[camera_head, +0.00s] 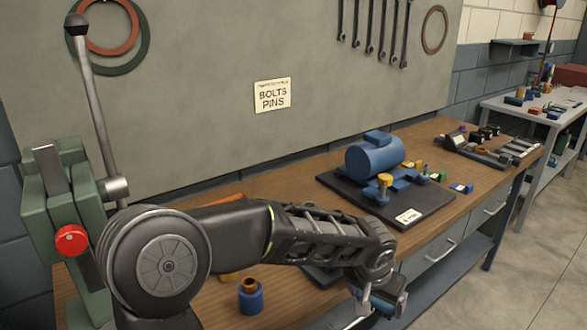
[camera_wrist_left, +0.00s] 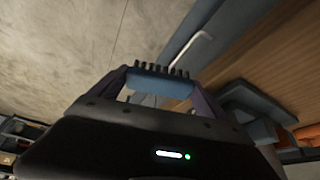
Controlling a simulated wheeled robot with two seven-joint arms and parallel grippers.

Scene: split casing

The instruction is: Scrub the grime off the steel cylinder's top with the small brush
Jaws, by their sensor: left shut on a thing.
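My left gripper (camera_head: 376,300) is low at the front edge of the workbench, partly hidden by its own wrist. In the left wrist view my left gripper (camera_wrist_left: 160,85) is shut on the small brush (camera_wrist_left: 158,80), a blue block with a row of dark bristles. The brush points away from my palm and is over the floor, clear of the bench top. I cannot make out a steel cylinder with a grimy top in either view; my left arm covers part of the bench. My right gripper is not in view.
A blue motor casing (camera_head: 374,158) sits on a dark plate (camera_head: 340,184) mid-bench. A blue cylinder with a copper-coloured top (camera_head: 250,297) stands near my arm. A green lever press (camera_head: 62,185) stands at left. A drawer handle (camera_head: 441,249) juts from the bench front.

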